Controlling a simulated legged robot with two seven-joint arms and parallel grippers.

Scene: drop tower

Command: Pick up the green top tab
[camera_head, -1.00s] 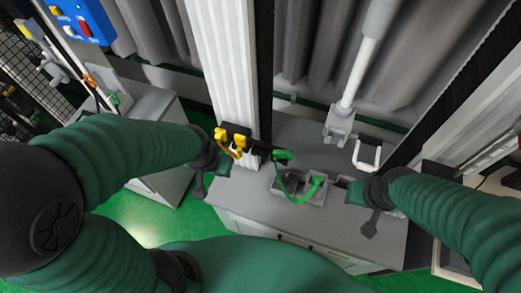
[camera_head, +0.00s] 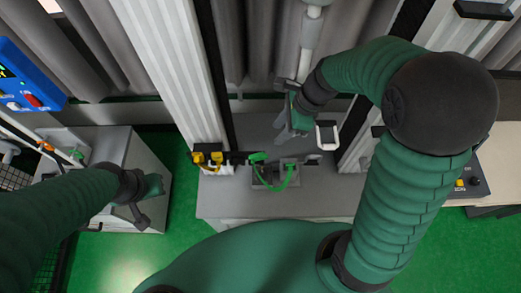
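A green tab (camera_head: 258,157) sits on a dark bar at the foot of the white column, beside two yellow tabs (camera_head: 207,158). A green strap (camera_head: 285,180) hangs in a loop from it to a small grey block (camera_head: 267,177) on the grey bench. My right gripper (camera_head: 288,120) is above and behind the green tab, beside the hanging white rod (camera_head: 306,50); its fingers are small and partly hidden. My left gripper (camera_head: 148,200) is low at the left, near a grey cabinet, well apart from the tab.
The grey bench (camera_head: 230,203) stands at the centre. A white U-shaped handle (camera_head: 327,135) is right of my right gripper. The tall white column (camera_head: 180,80) rises left of the bench. A grey cabinet (camera_head: 135,165) and blue button box (camera_head: 25,80) are at the left.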

